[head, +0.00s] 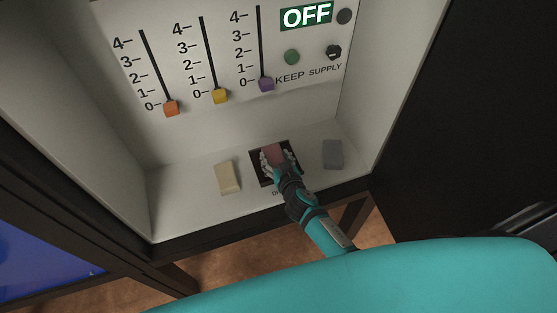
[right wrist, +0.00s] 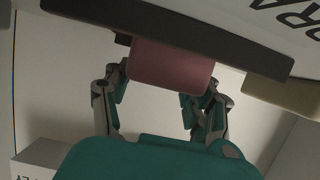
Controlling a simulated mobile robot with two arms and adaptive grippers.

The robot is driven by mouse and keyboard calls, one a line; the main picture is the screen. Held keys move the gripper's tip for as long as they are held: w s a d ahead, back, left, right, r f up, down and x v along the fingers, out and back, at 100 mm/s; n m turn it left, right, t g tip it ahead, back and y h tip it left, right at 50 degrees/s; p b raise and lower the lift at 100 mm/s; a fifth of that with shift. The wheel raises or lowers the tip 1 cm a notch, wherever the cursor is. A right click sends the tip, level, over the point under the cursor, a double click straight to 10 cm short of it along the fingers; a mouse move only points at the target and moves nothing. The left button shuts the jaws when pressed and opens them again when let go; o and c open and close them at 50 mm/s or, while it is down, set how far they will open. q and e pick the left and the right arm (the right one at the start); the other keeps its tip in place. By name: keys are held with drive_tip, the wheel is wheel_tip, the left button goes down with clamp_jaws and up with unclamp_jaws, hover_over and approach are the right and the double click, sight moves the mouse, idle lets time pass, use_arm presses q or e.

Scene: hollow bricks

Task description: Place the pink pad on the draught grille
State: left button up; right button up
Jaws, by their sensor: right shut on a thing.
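The pink pad (head: 273,153) is over the dark draught grille (head: 257,173) on the pale floor of the panel recess. My right gripper (head: 277,160) is shut on the pad, one finger on each side. In the right wrist view the pad (right wrist: 170,68) sits between the fingers, against or just over the dark grille (right wrist: 165,27). Whether it rests fully on the grille cannot be told. The gripper and arm hide part of the grille and its label. My left gripper is not in view.
A cream block (head: 228,177) stands left of the grille and a grey block (head: 332,154) right of it. The back panel has orange (head: 171,108), yellow (head: 220,96) and purple (head: 266,84) sliders and an OFF sign (head: 306,16). Side walls enclose the recess.

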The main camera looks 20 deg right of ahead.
drive_tip(key=shift+f, duration=0.3)
drive_tip(key=o, duration=0.8)
drive_tip(key=shift+r, duration=0.1)
drive_tip(key=shift+o, duration=1.2)
drive_tip(key=shift+d, duration=0.1)
drive_tip(key=shift+o, duration=0.2)
drive_tip(key=shift+r, duration=0.15)
drive_tip(key=shift+r+p, duration=0.4)
drive_tip(key=shift+p, duration=0.15)
drive_tip(key=v, duration=1.1)
drive_tip(key=shift+s+d+f, duration=0.1)
drive_tip(key=shift+f, duration=0.25)
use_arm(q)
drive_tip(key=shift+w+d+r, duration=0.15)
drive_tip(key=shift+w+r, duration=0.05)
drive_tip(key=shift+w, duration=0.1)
use_arm(e)
drive_tip(key=shift+s+r, duration=0.25)
drive_tip(key=shift+s, duration=0.2)
drive_tip(key=shift+d, duration=0.1)
